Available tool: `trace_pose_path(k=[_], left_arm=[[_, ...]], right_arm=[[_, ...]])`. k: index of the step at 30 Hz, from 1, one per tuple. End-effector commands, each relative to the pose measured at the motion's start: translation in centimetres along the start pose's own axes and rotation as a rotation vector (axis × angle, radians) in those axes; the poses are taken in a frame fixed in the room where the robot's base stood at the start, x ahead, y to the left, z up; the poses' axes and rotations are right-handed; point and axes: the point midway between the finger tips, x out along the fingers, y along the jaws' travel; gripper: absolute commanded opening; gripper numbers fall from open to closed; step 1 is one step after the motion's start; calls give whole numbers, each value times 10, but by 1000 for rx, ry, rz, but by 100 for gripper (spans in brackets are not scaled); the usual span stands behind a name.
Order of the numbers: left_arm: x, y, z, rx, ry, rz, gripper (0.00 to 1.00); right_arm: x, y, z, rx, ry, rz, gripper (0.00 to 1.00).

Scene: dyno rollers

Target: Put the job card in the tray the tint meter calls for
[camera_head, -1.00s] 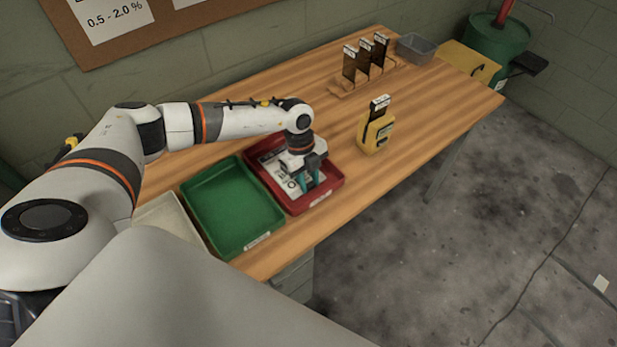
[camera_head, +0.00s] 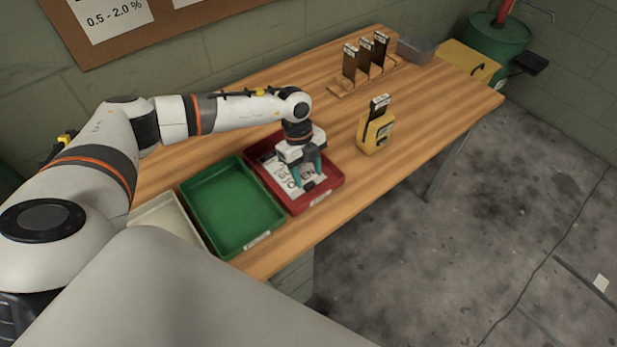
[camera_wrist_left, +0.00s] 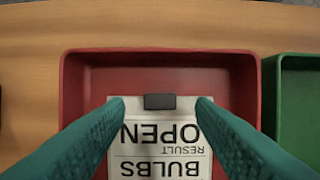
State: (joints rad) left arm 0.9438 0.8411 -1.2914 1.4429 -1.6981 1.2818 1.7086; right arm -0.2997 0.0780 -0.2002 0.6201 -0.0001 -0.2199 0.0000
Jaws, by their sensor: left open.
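The white job card (camera_head: 281,176) lies in the red tray (camera_head: 331,190). In the left wrist view the card (camera_wrist_left: 160,160) shows upside-down print, with "OPEN" and "BULBS" readable, and a dark block at its far edge. My left gripper (camera_head: 309,177) is open over the red tray, its teal fingers apart on either side of that block. The yellow tint meter (camera_head: 377,136) stands upright on the bench right of the red tray, with a dark, white-labelled piece in its top. Its reading cannot be made out. My right gripper is out of view.
The green tray (camera_head: 232,207) is empty, left of the red one. A pale tray (camera_head: 166,219) is partly hidden by my body. A wooden rack (camera_head: 345,89) holds three dark pieces, near a grey bin (camera_head: 416,48). A wall notice (camera_head: 112,18) reads "0.5 - 2.0 %".

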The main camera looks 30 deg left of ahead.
Motion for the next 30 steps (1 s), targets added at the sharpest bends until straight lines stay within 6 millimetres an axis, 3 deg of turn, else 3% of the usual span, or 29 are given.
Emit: trace_pose_path(k=[6, 12, 18, 30], left_arm=[[-49, 1, -1, 1, 2, 5, 50], [-82, 1, -1, 0, 2, 3, 50], [-94, 0, 0, 0, 0, 1, 50], [-95, 0, 0, 0, 1, 1, 50]], right_arm=[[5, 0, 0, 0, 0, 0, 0], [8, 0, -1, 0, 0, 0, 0], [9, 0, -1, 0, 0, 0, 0], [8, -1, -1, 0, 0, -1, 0]])
